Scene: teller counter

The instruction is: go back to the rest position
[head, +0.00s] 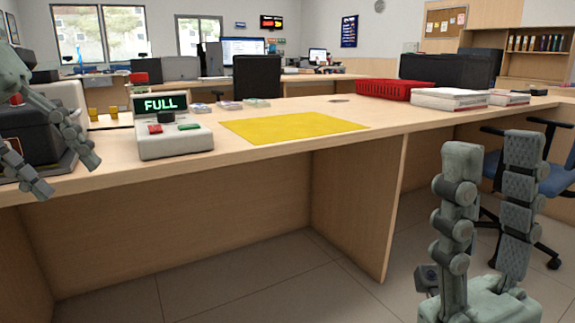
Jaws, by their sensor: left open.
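My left gripper (66,173) comes in at the left edge, beside a black device on the counter. Its two fingers are spread apart with nothing between them. My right gripper (492,146) is at the lower right, in front of the counter, with its fingers pointing up. Its fingers stand apart with a clear gap and hold nothing. The wrists and most of both arms are outside the picture.
The wooden counter (250,152) carries a control box (175,146) reading FULL, a yellow mat (292,127), several small bundles, a red basket (394,89) and white paper stacks (449,99). A blue chair (557,180) stands behind my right gripper. Floor before the counter is clear.

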